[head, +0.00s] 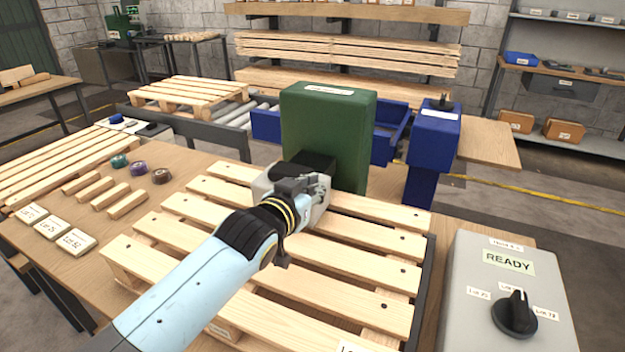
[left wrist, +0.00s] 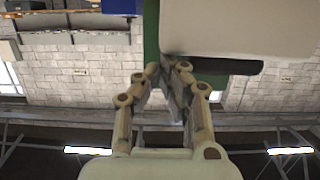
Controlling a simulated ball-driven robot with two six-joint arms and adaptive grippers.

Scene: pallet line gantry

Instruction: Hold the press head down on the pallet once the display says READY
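The display (head: 508,261) on the grey control box reads READY. The pale grey press head (head: 262,186) is at the front of the green press body (head: 335,125), over the slatted pallet (head: 180,232). Whether it touches the slats is hidden. My left gripper (head: 308,185) is at the press head and covers part of it. In the left wrist view, the left gripper's fingers (left wrist: 168,68) come together at the end of a dark bar beside the pale block (left wrist: 240,25). Nothing shows between the fingertips; contact is unclear. My right gripper is out of view.
The control box (head: 468,300) has a black knob (head: 514,315) among lot labels. A blue post (head: 433,140) stands right of the press. Wood blocks (head: 95,187), coloured rolls (head: 138,168) and lot cards (head: 75,242) lie on the table at left.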

